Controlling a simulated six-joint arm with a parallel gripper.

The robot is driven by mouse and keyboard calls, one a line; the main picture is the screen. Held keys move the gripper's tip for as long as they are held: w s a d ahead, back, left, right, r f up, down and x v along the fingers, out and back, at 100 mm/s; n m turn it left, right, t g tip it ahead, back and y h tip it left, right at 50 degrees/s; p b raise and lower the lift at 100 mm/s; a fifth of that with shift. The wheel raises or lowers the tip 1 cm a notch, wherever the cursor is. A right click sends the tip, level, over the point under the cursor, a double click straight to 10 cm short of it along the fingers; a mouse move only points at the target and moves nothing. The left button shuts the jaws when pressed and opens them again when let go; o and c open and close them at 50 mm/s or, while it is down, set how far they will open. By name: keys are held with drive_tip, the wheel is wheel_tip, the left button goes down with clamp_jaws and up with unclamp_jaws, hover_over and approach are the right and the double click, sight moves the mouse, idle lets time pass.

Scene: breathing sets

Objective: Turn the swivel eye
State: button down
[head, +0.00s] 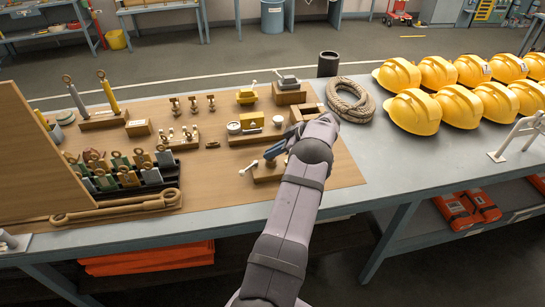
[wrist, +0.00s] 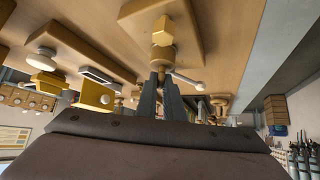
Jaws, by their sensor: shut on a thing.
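A wooden block (head: 266,174) sits near the front right of the brown board, with a small rod with a pale ball end (head: 243,171) sticking out to its left. My gripper (head: 277,150) is low over this block and hides much of what stands on it. In the wrist view, my gripper (wrist: 160,76) is shut on a small brass fitting, which I take to be the swivel eye (wrist: 162,54). A yellow faceted part (wrist: 163,32) lies in line with it, and the ball-ended rod (wrist: 187,80) points right. The gripped portion is mostly hidden between the fingers.
Wooden blocks with yellow fittings (head: 250,122) stand behind my gripper. An open wooden box (head: 306,112), coiled rope (head: 350,99) and dark cylinder (head: 328,64) lie behind and right. Yellow helmets (head: 412,111) fill the right. The board's front middle (head: 215,190) is clear.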

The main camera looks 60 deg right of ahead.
sight(271, 160)
drive_tip(key=shift+w+n+y+b, duration=0.25)
drive_tip(key=shift+n+y+b, duration=0.35)
drive_tip(key=shift+b, duration=0.75)
drive_tip(key=shift+s+a+n+g+b, duration=0.2)
drive_tip(key=shift+n+g+b, duration=0.15)
drive_tip(key=shift+b, duration=0.25)
drive_tip(key=c, duration=1.9)
unclamp_jaws()
drive_tip(key=shift+a, duration=0.15)
drive_tip(key=shift+o, duration=0.2)
drive_tip(key=shift+r, duration=0.1)
drive_tip(key=shift+r+b, duration=0.3)
drive_tip(key=shift+r, duration=0.25)
wheel_tip(271, 160, up, 9)
drive_tip(key=p, duration=0.5)
drive_tip(key=shift+p, duration=0.3)
drive_tip(key=shift+f, duration=0.1)
